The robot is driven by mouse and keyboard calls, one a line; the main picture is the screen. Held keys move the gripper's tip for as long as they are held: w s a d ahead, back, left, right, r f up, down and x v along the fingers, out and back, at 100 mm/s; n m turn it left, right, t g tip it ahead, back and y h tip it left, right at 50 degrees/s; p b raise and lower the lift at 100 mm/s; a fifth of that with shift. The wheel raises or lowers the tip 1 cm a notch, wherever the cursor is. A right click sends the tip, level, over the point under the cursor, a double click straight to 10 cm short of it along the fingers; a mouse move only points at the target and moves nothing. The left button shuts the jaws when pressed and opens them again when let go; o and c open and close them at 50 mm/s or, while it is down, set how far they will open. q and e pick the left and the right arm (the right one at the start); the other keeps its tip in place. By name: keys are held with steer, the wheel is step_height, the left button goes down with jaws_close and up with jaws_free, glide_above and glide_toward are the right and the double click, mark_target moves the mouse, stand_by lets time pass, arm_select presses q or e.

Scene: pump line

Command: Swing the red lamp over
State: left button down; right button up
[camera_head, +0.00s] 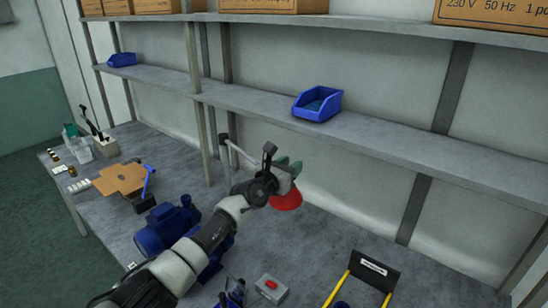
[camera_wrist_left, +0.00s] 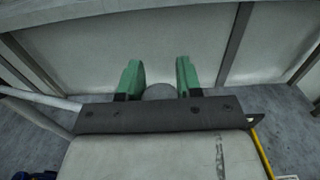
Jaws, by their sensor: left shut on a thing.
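The red lamp (camera_head: 287,201) has a round red shade and hangs above the workbench, just below my left gripper (camera_head: 291,169). A pale lamp arm (camera_head: 240,153) runs from the shelf post side toward the gripper, and pale rods (camera_wrist_left: 40,98) show at the left of the left wrist view. My left gripper is shut on the lamp, its green fingers (camera_wrist_left: 159,76) on either side of a grey round part (camera_wrist_left: 159,91). The exact grip is partly hidden by the wrist. My right gripper is not in view.
Blue pumps (camera_head: 165,226) stand on the grey workbench (camera_head: 330,240) under my left arm. A small box with a red button (camera_head: 271,287) and a yellow-framed stand (camera_head: 374,270) are in front. A shelf (camera_head: 400,140) with a blue bin (camera_head: 317,104) runs behind.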

arm_select(q)
steer(key=w+d+n+t+y+b, duration=0.2)
steer(key=w+d+y+b, duration=0.1)
steer(key=w+b, duration=0.3)
steer(key=shift+d+r+n+y+b, duration=0.35)
steer(key=shift+d+n+y+b, duration=0.05)
steer(key=shift+d+b, duration=0.4)
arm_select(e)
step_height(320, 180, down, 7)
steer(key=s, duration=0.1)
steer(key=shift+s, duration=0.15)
arm_select(q)
steer(key=shift+r, duration=0.1)
steer(key=c, duration=1)
jaws_free()
steer(key=shift+c, duration=0.2)
steer(key=shift+o, duration=1.3)
steer(key=shift+w+d+f, duration=0.1)
steer(key=shift+w+f, duration=0.05)
steer(key=shift+f, duration=0.2)
steer(key=shift+f, duration=0.1)
